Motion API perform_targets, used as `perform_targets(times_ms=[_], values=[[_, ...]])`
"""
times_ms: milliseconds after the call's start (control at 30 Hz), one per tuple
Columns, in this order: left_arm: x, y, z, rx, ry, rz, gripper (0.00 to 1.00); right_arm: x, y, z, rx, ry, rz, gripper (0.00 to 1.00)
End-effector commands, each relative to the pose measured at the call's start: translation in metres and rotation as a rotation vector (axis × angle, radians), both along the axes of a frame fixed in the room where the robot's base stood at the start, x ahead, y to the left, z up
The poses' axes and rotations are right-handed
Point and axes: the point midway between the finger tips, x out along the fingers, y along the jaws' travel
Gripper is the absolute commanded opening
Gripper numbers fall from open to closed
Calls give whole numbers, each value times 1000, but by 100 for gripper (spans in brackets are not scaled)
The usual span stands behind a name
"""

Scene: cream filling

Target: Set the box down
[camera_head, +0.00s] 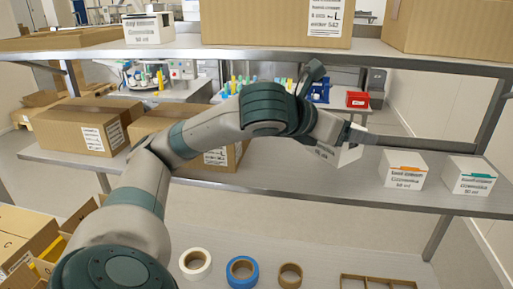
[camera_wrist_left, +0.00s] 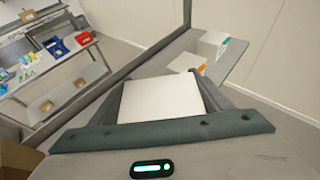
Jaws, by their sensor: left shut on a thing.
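My left gripper (camera_wrist_left: 162,97) is shut on a small white box (camera_wrist_left: 160,99), with one finger on each side of it in the left wrist view. In the head view the box (camera_head: 346,154) shows partly behind my left wrist, tilted, over the middle shelf (camera_head: 300,177). A gap or contact between box and shelf cannot be made out. To its right stand a white box with an orange stripe (camera_head: 403,170) and a white box with a teal stripe (camera_head: 468,175), both upright on the shelf. My right gripper is not in view.
Cardboard boxes (camera_head: 80,125) fill the left part of the middle shelf. The upper shelf (camera_head: 400,55) carries large cartons (camera_head: 275,22). Tape rolls (camera_head: 242,271) lie on the lower level. Bare shelf shows around the held box, left of the orange-striped box.

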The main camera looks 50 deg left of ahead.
Motion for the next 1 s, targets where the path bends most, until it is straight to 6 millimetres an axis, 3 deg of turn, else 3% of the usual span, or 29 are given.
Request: perform_targets(times_ms=[567,1000], values=[[1,3,-2,0,1,1,47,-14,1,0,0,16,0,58],[8,38,-24,1,4,5,47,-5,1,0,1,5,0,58]])
